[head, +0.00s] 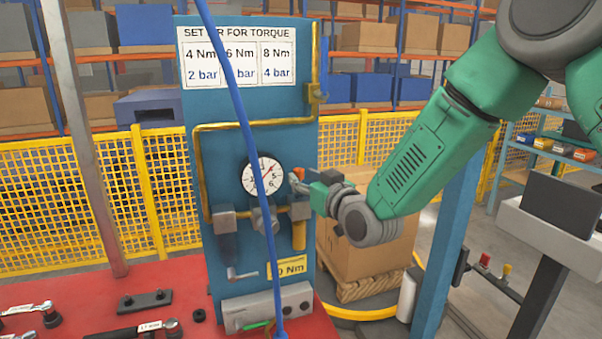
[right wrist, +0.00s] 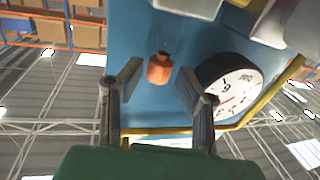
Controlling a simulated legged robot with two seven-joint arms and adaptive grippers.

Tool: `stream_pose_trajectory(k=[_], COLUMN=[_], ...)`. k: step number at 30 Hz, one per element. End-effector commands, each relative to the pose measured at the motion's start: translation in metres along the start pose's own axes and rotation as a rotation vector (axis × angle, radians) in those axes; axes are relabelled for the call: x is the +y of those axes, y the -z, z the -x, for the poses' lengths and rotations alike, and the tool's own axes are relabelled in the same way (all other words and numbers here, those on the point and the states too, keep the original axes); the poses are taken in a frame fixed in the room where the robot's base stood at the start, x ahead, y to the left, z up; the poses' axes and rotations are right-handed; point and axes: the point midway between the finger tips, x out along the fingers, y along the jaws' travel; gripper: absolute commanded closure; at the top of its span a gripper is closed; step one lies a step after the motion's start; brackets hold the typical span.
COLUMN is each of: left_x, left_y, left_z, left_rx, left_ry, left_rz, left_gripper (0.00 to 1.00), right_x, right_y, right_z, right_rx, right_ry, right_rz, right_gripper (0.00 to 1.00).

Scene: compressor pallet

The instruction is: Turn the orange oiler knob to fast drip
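The orange oiler knob (head: 299,172) sits on the blue panel (head: 212,110), just right of the round gauge (head: 263,176). In the right wrist view the knob (right wrist: 159,69) shows as a small orange cylinder, and the gauge (right wrist: 232,84) is to its right. My right gripper (head: 303,183) reaches in from the right, close to the knob. In the wrist view my right gripper (right wrist: 160,76) is open. The knob shows between its two fingertips, with a visible gap on each side. How deep it sits between them is hard to tell. My left gripper is not in view.
A blue hose (head: 237,85) hangs in front of the panel and gauge. Brass pipe (head: 230,124) runs around the gauge. A red bench (head: 75,284) holds tools at the lower left. A cardboard box (head: 360,249) stands on a pallet behind, right of the panel.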

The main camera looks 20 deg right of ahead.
Motion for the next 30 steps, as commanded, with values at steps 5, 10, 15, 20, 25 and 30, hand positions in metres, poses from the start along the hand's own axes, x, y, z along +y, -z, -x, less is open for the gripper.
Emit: stream_pose_trajectory(k=[5,10,15,20,25,30], left_x=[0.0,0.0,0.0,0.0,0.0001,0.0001], left_y=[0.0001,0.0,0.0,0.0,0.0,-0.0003], left_z=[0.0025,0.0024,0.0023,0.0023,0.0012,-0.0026], left_rx=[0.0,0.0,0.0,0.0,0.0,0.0], left_ry=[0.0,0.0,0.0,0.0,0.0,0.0], left_rz=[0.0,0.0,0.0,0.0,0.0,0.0], left_gripper=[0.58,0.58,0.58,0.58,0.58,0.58], right_x=[-0.0001,-0.0001,-0.0001,0.0001,0.001,0.0028], right_y=[0.0,-0.0002,-0.0003,-0.0003,-0.0006,-0.0012], right_z=[-0.0116,-0.013,-0.0128,-0.0128,-0.0127,-0.0126], right_rx=[0.0,0.0,0.0,0.0,0.0,0.003], right_ry=[0.0,0.0,0.0,0.0,0.013,0.074], right_rz=[0.0,0.0,0.0,0.0,0.0,0.0], right_gripper=[0.69,0.69,0.9,1.0,1.0,1.0])
